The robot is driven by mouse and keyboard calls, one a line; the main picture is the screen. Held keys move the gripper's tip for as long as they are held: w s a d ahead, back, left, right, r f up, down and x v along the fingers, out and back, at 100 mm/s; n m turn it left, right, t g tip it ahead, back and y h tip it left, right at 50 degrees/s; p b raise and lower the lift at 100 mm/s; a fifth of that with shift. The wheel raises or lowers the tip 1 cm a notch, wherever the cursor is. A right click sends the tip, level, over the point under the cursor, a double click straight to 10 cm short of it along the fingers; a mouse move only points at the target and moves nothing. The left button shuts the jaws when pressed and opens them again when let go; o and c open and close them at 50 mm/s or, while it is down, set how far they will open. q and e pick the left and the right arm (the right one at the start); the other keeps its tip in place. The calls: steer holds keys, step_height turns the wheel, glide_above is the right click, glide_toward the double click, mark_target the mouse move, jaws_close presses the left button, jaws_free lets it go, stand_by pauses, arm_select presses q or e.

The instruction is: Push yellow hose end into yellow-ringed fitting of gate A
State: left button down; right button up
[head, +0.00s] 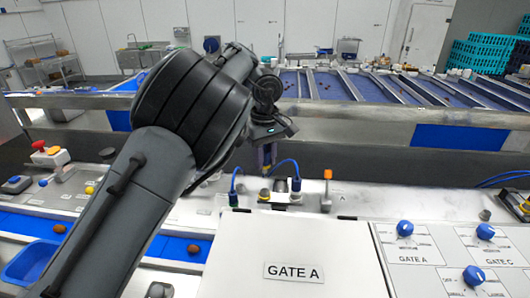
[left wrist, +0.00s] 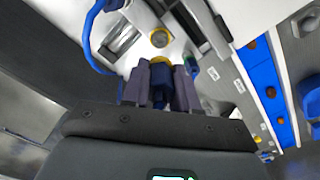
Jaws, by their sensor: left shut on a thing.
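My left gripper (head: 267,158) is above the grey panel behind the GATE A box, pointing down. In the head view the yellow ring (head: 265,194) is below the gripper. Whether the hose end touches the fitting cannot be told. The GATE A box (head: 290,238) stands in front. My right gripper is in neither view.
Blue hoses curve on both sides of the gripper, with a blue connector (head: 296,185) to its right. An orange-topped part (head: 327,178) stands farther right. Blue knobs (head: 405,228) sit on the right panel. A blue belt (head: 185,249) with dates runs at left.

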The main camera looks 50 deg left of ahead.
mark_target(265, 172)
arm_select(q)
steer(key=shift+f, duration=1.7)
steer(key=shift+p, duration=0.35)
steer(key=shift+f, duration=0.35)
steer(key=shift+f+b, duration=0.65)
steer(key=shift+f, duration=0.1)
steer(key=shift+f+p, duration=0.25)
steer(key=shift+p, duration=0.05)
stand_by(0.8)
steer(key=shift+f+b, duration=0.65)
steer(key=shift+f, duration=0.6)
stand_by(1.1)
